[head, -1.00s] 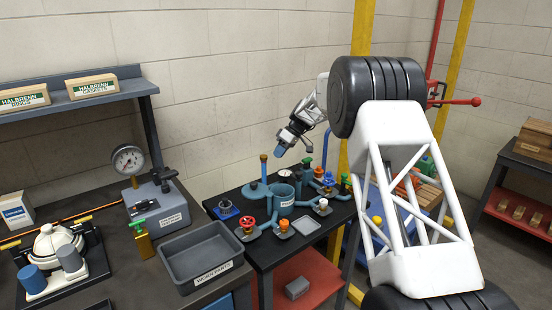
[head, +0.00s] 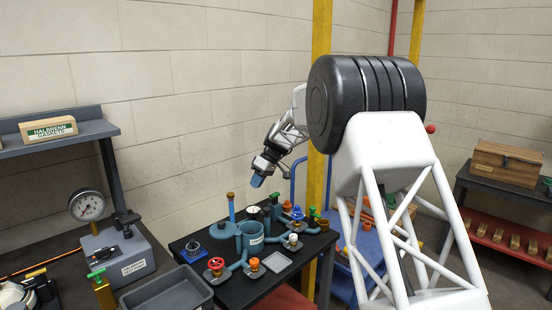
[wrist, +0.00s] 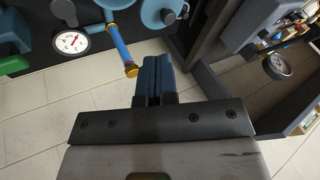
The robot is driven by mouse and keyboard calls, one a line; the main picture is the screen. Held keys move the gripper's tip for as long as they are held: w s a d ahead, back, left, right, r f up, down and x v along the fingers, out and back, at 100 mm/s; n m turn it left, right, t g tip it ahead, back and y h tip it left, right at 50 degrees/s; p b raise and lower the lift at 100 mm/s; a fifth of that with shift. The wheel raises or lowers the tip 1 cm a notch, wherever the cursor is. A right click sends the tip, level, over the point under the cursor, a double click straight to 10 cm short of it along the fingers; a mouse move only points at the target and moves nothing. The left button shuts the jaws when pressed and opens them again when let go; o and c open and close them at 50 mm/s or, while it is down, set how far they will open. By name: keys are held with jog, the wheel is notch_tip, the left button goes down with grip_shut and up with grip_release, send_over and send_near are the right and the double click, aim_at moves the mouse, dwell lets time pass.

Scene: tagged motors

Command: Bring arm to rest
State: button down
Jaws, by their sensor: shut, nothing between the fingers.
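My gripper (head: 257,181) is in the head view at the end of my arm, raised above the back of the black table with the valve assembly. Its blue fingertips point down and to the left. In the wrist view my gripper (wrist: 152,62) shows its two blue fingers side by side, closed together with nothing between them. The fingers are apart from the blue pipe with a brass end (wrist: 131,70), which shows close to them in the picture.
The black table (head: 260,291) holds a teal pot (head: 251,238), a red valve wheel (head: 216,264) and other valves. At left are a grey tray (head: 166,290) and a pressure gauge (head: 87,206). A yellow post (head: 321,60) stands behind my arm. The wooden chest (head: 507,162) is at right.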

jog(key=s+d+r+m+t+h, duration=0.15)
jog(key=s+d+r, duration=0.3)
jog(key=s, duration=0.55)
jog(key=s+d+r+m+h, duration=0.1)
jog(key=s+d+r+m, duration=0.25)
jog(key=s+d, duration=0.45)
jog(key=s+d+r+m+t+h, duration=0.1)
jog(key=s+d+r, duration=0.25)
jog(key=s, duration=0.85)
jog(key=s+d+f+m, duration=0.2)
jog(key=s+d, duration=0.1)
jog(key=s, duration=0.7)
jog(key=s+d+f+m+t+h, duration=0.1)
jog(key=s+d+f+m, duration=0.1)
jog(key=s, duration=0.9)
jog(key=s+d+f+m+t+h, duration=0.1)
jog(key=s+d, duration=0.4)
jog(key=s, duration=0.6)
jog(key=shift+s+f+m, duration=0.25)
jog(key=shift+f+m, duration=0.55)
jog(key=c, duration=1.8)
grip_release()
jog(key=shift+t+h, duration=0.25)
jog(key=shift+c, duration=0.2)
